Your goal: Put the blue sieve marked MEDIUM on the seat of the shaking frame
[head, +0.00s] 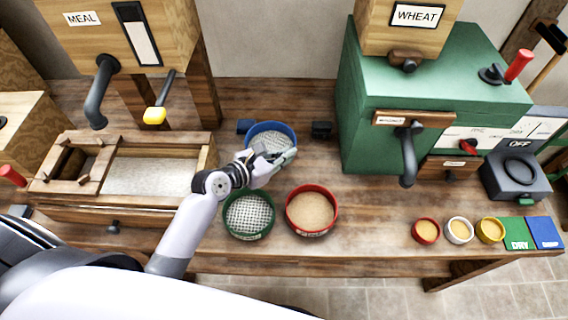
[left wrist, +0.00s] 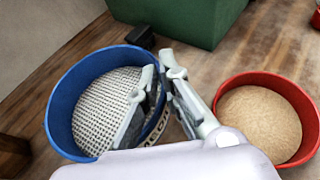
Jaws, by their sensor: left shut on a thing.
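The blue sieve (head: 269,138) stands on the bench right of centre of the wooden frame, mesh facing up. In the left wrist view the blue sieve (left wrist: 95,105) fills the left half; a label on its near side is partly hidden, a few letters showing. My left gripper (head: 274,155) is shut on its near right rim; in the left wrist view the fingers (left wrist: 160,80) straddle the rim. The wooden frame (head: 205,160) at left, with a pale floor, looks like the shaking frame. My right gripper is not in view.
A green sieve (head: 249,215) and a red sieve (head: 312,210) holding tan meal stand just in front of the blue one. The green mill (head: 430,90) stands right; several small cups line the front right edge.

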